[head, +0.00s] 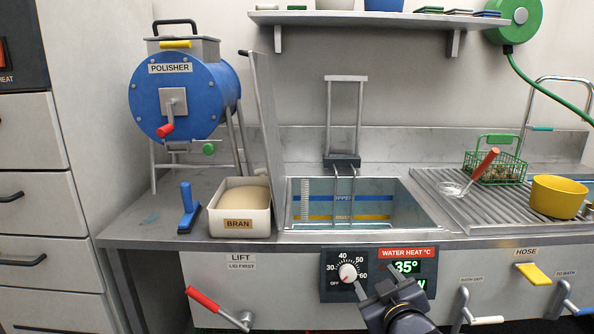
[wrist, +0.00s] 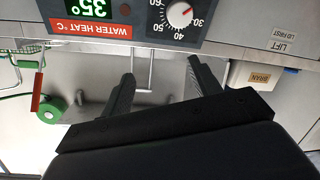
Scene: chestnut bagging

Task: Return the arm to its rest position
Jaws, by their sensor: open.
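My gripper (head: 376,276) is in front of the water heat panel (head: 333,287), low in the head view, and hides part of the panel's lower right. In the wrist view, which is upside down, the two black fingers of my gripper (wrist: 160,82) are spread apart with nothing between them. The white dial knob (head: 348,272) with a red mark is just left of the fingers in the head view. It also shows in the wrist view (wrist: 180,15), apart from the fingers. The display (head: 407,267) reads 35°.
The sink (head: 420,212) has an open lid (head: 263,110) and a lift frame (head: 343,160). Left are a bran box (head: 238,224), blue-handled brush (head: 187,212) and blue polisher (head: 180,95). Right are a green basket (head: 500,139) and yellow bowl (head: 557,196). A red-handled lever (head: 204,301) projects below the counter.

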